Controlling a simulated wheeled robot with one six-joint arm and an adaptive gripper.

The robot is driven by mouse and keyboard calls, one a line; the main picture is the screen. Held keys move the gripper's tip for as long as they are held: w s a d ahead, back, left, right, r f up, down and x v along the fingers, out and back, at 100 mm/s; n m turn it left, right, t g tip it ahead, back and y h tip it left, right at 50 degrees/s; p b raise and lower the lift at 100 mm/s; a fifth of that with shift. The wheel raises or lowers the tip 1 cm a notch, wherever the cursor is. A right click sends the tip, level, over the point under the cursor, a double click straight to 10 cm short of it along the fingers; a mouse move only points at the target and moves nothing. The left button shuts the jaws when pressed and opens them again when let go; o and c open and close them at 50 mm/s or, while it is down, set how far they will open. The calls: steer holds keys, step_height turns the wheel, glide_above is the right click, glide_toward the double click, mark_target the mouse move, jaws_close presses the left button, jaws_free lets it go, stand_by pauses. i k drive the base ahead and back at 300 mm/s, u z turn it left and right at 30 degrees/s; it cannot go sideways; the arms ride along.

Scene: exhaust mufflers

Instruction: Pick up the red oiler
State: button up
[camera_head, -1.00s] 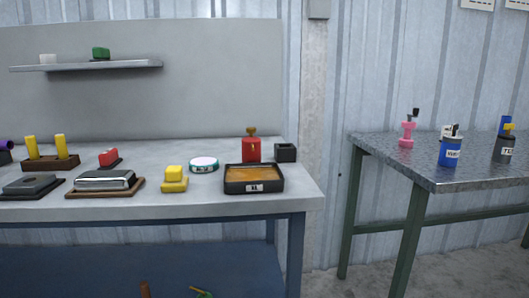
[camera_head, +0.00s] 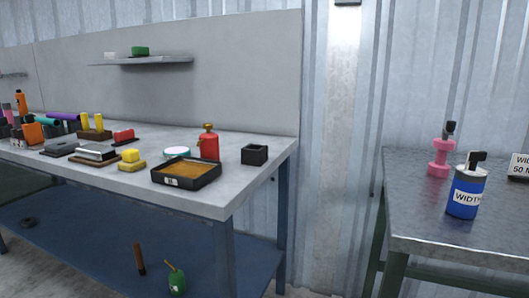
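The red oiler (camera_head: 209,145) stands upright near the right end of the grey workbench (camera_head: 228,201). It has a rounded red body and a narrow top with a small orange-brown cap. It stands just behind a black tray with an orange-brown inside (camera_head: 186,172) and to the left of a small black open box (camera_head: 254,154). My gripper does not show in this view.
A yellow block (camera_head: 131,160), a round white-topped tin (camera_head: 177,153) and several other parts lie left along the bench. A metal table (camera_head: 440,225) at right holds a blue container (camera_head: 466,192) and a pink object (camera_head: 440,158). A gap separates the two tables.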

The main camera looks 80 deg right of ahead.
mark_target(208, 143)
steer(key=k, duration=0.45)
steer(key=z, duration=0.7)
